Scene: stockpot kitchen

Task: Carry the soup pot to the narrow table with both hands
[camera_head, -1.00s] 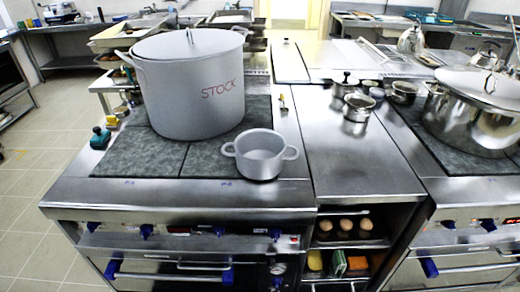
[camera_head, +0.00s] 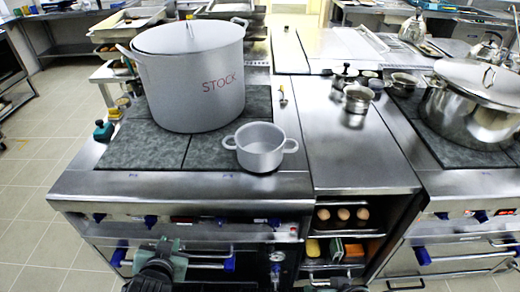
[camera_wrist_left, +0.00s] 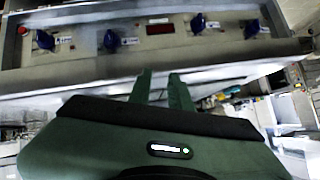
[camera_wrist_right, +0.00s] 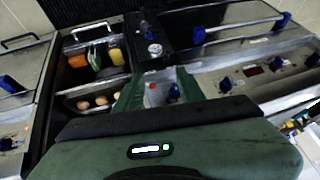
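A large grey lidded pot (camera_head: 190,85) marked STOCK stands upright on the left stove's dark hob, with side handles. A small open grey pot (camera_head: 260,152) with two handles stands in front of it. A shiny lidded steel pot (camera_head: 470,110) stands on the right stove. No label says which is the soup pot. I cannot single out the narrow table. My left gripper (camera_head: 166,246) is empty and open, low before the stove front; its fingers (camera_wrist_left: 160,90) show slightly apart. My right gripper (camera_wrist_right: 158,92) is open and empty; only its top shows at the head view's bottom edge.
The stove front with blue knobs (camera_head: 150,221) lies between my grippers and the pots. A steel counter (camera_head: 350,150) with small pots at its back separates the stoves. A shelf below holds eggs (camera_head: 342,214). Tiled floor (camera_head: 40,200) is open at left.

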